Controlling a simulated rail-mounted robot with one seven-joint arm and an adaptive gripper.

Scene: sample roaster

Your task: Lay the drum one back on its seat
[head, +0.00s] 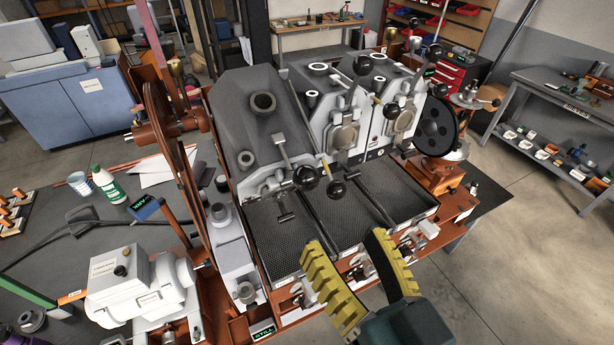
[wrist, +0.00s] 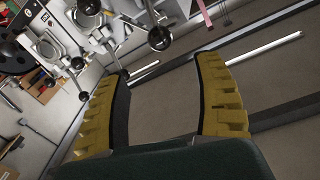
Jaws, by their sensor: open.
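The sample roaster (head: 240,85) stands in the middle of the head view, with several roasting units side by side. Its leftmost unit has a sloped grey housing with a round opening (head: 263,103) on top. The two units to its right have pale front plates with round windows (head: 345,137). I cannot pick out drum one or its seat with certainty. My gripper (head: 345,250) is open, with its yellow fingers apart in front of the roaster's dark mesh trays (head: 300,235). In the wrist view, nothing is between my gripper's fingers (wrist: 162,72).
Black-knobbed levers (head: 306,178) stick out from the roaster's front. A large brown wheel (head: 175,130) and a pale motor housing (head: 125,280) stand at its left, and a dark disc (head: 437,127) at its right. The floor (head: 510,225) at the right is clear.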

